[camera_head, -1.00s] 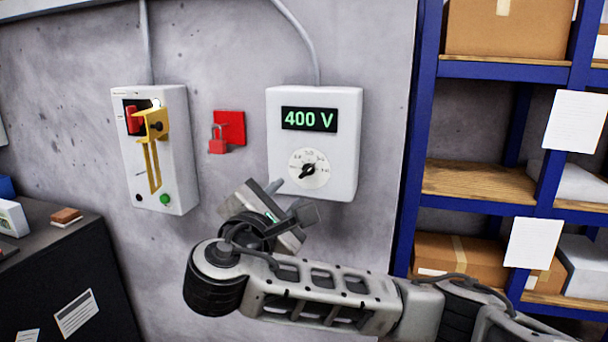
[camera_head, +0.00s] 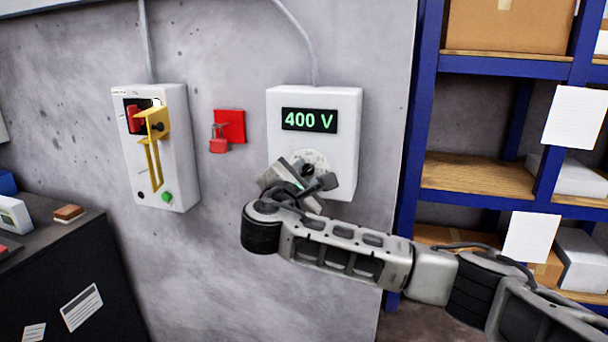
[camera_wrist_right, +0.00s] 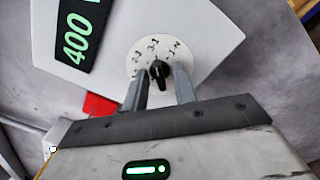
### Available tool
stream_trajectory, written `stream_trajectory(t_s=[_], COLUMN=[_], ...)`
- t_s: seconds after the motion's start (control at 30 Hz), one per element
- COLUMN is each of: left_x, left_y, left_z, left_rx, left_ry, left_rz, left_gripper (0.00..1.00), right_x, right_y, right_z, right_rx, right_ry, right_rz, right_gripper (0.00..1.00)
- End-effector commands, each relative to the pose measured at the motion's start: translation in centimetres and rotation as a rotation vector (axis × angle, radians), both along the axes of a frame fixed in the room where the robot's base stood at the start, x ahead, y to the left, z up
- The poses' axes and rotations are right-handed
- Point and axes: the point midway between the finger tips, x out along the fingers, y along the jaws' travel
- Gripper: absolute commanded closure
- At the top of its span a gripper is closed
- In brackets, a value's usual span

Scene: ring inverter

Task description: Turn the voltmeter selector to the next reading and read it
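The white voltmeter box (camera_head: 345,122) hangs on the grey wall. Its display (camera_head: 309,119) reads 400 V in green, and the display also shows in the right wrist view (camera_wrist_right: 77,35). The round white dial with a black selector knob (camera_wrist_right: 159,71) sits below the display; in the head view the gripper partly covers it. My right gripper (camera_wrist_right: 159,88) is at the dial with its two fingers apart, one on each side of the knob. I cannot tell whether the fingers touch the knob. My left gripper is not in view.
A white switch box (camera_head: 181,140) with a yellow bracket and green button hangs to the left. A red padlock on a red plate (camera_head: 230,126) is between the boxes. Blue shelving (camera_head: 413,150) with cartons stands at the right, a dark cabinet (camera_head: 70,270) at lower left.

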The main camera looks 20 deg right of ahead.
Motion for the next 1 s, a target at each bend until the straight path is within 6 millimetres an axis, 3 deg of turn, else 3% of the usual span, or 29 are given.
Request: stream_trajectory(t_s=[0.03, 0.1, 0.57, 1.0], left_x=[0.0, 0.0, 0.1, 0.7], left_y=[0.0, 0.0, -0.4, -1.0], left_z=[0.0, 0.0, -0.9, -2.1], left_rx=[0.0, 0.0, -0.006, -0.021], left_ry=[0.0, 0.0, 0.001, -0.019], left_rz=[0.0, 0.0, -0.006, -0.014], left_gripper=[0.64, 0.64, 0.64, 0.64], right_x=[0.0, 0.0, -0.1, -0.1], right_y=[0.0, 0.0, 0.1, 0.1], right_z=[0.0, 0.0, -0.4, -0.6], right_rx=[0.0, 0.0, 0.08, 0.377], right_ry=[0.0, 0.0, -0.051, -0.249], right_rz=[0.0, 0.0, 0.0, 0.001], right_gripper=[0.87, 1.0, 1.0, 1.0])
